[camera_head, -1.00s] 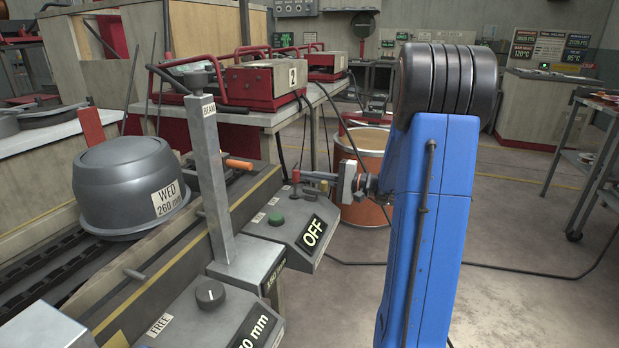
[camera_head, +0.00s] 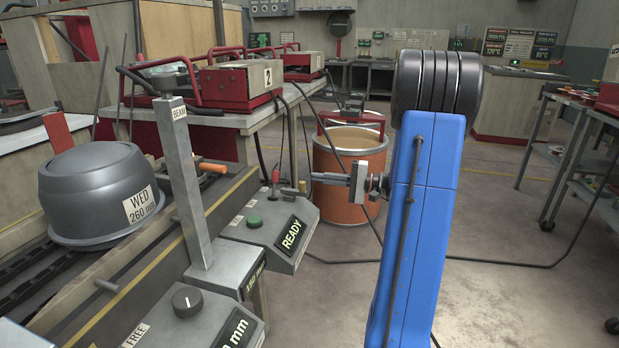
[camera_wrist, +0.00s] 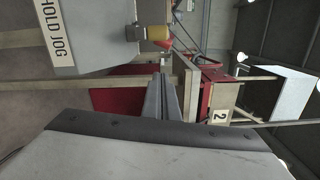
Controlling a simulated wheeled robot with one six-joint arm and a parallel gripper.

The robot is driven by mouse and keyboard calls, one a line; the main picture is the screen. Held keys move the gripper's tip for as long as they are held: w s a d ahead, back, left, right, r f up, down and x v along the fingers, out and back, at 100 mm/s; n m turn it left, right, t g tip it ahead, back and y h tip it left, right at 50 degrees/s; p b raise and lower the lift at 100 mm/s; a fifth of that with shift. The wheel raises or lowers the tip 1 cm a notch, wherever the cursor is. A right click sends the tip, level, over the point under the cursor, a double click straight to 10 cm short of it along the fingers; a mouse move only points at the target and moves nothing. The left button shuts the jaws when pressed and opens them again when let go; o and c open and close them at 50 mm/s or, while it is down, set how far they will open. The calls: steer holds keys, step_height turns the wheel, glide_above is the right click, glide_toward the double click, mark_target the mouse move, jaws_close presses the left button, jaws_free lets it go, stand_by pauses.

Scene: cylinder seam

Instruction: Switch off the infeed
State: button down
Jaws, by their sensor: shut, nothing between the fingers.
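A grey control box (camera_head: 262,236) stands at the end of the bench, with a green button (camera_head: 254,221) and a lit display (camera_head: 291,236) reading READY. A small red-topped control (camera_head: 276,176) and a grey lever-like part (camera_head: 291,191) sit at its far edge. No label reading infeed is legible. My gripper (camera_head: 314,178) is shut and empty, to the right of the red-topped control and apart from it.
A grey post (camera_head: 188,180) marked BEAM stands left of the box. A dial box (camera_head: 187,301) is in front, and a grey drum (camera_head: 98,190) lies on the bench. An orange bin (camera_head: 345,165) stands behind my gripper. Open floor lies to the right, crossed by a cable.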

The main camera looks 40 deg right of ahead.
mark_target(274, 185)
steer(key=shift+s+d, duration=0.3)
steer(key=f+m, duration=0.1)
steer(key=d+f+m, duration=0.1)
steer(key=m, duration=0.1)
steer(key=shift+w, duration=0.4)
steer(key=shift+a, duration=0.1)
steer(key=shift+w+a+r, duration=0.3)
steer(key=shift+w+a, duration=0.7)
steer(key=shift+a, duration=0.65)
steer(key=shift+w+a+r, duration=0.3)
steer(key=shift+w+a, duration=0.7)
steer(key=shift+a, duration=0.6)
steer(key=shift+w+a+r, duration=0.3)
steer(key=shift+w+a, duration=0.7)
steer(key=shift+a, duration=0.65)
